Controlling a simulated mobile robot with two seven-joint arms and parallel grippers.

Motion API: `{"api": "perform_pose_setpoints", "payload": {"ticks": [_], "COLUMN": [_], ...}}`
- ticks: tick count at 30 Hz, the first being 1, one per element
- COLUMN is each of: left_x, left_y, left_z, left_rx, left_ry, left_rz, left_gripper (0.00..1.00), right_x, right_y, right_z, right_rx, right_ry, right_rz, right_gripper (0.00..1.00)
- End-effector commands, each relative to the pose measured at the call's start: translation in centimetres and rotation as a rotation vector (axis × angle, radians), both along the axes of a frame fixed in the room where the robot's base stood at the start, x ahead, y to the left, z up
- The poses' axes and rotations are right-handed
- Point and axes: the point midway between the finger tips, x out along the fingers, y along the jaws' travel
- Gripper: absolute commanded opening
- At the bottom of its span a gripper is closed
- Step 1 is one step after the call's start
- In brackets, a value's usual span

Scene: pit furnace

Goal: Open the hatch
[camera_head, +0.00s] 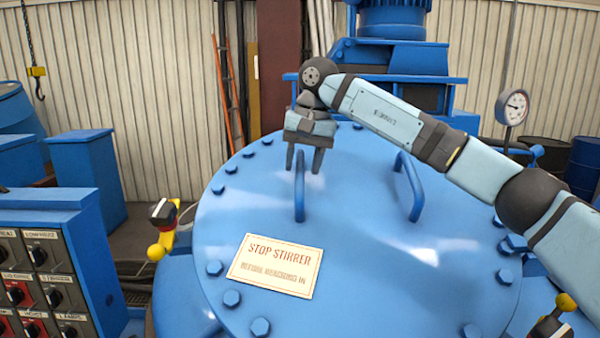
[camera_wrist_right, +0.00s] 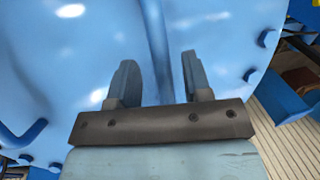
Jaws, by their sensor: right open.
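The hatch is a large round blue lid (camera_head: 350,250) with bolts around its rim and a sign reading "STOP STIRRER" (camera_head: 275,266). Two blue bar handles stand on it, a left handle (camera_head: 299,200) and a right handle (camera_head: 412,195). My right gripper (camera_head: 304,165) is open at the upper end of the left handle, pointing down. In the wrist view the left handle (camera_wrist_right: 157,50) runs between the two open fingers (camera_wrist_right: 158,80), with gaps on both sides. The other handle (camera_wrist_right: 24,138) shows at the lower left there. My left gripper is not in view.
A control panel with knobs (camera_head: 40,280) stands at the left. Yellow-knobbed levers sit beside the lid at left (camera_head: 157,250) and lower right (camera_head: 566,303). The blue stirrer drive (camera_head: 390,50) rises behind the lid. A gauge (camera_head: 515,107) stands at the right.

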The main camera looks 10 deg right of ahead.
Motion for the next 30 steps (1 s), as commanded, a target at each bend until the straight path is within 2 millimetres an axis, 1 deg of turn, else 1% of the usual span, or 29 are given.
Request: {"api": "perform_pose_setpoints", "payload": {"ticks": [1,3,7,17,20,21,23,24,30], "left_x": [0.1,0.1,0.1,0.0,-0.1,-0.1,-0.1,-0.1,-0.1], "left_y": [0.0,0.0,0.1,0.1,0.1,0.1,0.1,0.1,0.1], "left_z": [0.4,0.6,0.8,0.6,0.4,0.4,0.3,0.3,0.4], "left_rx": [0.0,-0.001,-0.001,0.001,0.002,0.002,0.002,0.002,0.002], "left_ry": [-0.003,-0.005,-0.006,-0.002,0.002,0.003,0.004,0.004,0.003], "left_rz": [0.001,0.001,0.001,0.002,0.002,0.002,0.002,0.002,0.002], "left_gripper": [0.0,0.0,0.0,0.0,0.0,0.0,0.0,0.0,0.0], "right_x": [0.0,0.0,0.1,0.1,0.1,0.1,0.1,0.1,0.0], "right_y": [0.1,0.3,0.5,0.6,0.6,0.6,0.6,0.6,0.6], "right_z": [-0.7,-1.6,-2.6,-3.0,-3.0,-3.0,-3.0,-3.0,-2.8], "right_rx": [-0.001,0.0,0.0,0.0,0.0,0.0,0.001,0.001,0.004], "right_ry": [0.003,0.001,0.001,0.0,0.0,0.0,0.0,0.0,-0.001], "right_rz": [0.001,0.0,-0.001,0.0,0.0,0.0,0.0,0.0,0.001], "right_gripper": [0.45,0.45,0.45,0.45,0.24,0.15,0.02,0.0,0.0]}}
